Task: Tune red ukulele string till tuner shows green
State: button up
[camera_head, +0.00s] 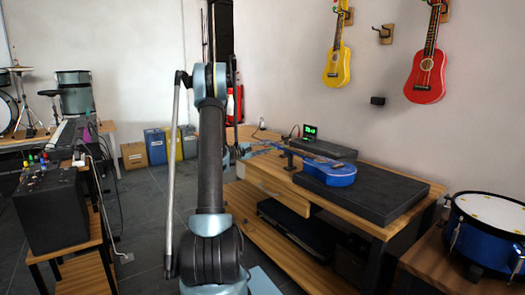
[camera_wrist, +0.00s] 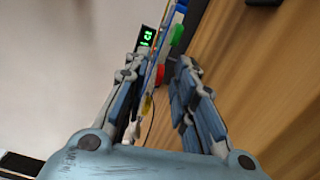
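A blue ukulele (camera_head: 328,172) lies on the bench, its neck pointing left toward my gripper. In the wrist view its headstock (camera_wrist: 158,62) carries coloured tuning pegs: a blue one, a green peg (camera_wrist: 177,35), a red peg (camera_wrist: 160,74) and a yellow peg (camera_wrist: 147,106). My gripper (camera_wrist: 161,72) is open, its fingers on either side of the headstock end, with the red peg showing between them. Contact with the peg cannot be told. A tuner (camera_head: 309,131) stands behind the neck with a green-lit display; it also shows in the wrist view (camera_wrist: 146,37), too small to read.
A red ukulele (camera_head: 426,76) and a yellow ukulele (camera_head: 337,66) hang on the wall. A dark pad (camera_head: 385,192) lies under the blue ukulele's body on the wooden bench (camera_head: 262,178). A blue drum (camera_head: 488,228) stands at right; a black amplifier (camera_head: 50,212) stands at left.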

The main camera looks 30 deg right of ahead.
grip_shut()
jog(key=shift+n, duration=0.3)
jog(key=n, duration=1.1)
jog(key=shift+t+h, duration=0.3)
jog(key=shift+f+n, duration=0.1)
jog(key=shift+n, duration=2)
jog(key=shift+o, duration=1.1)
grip_release()
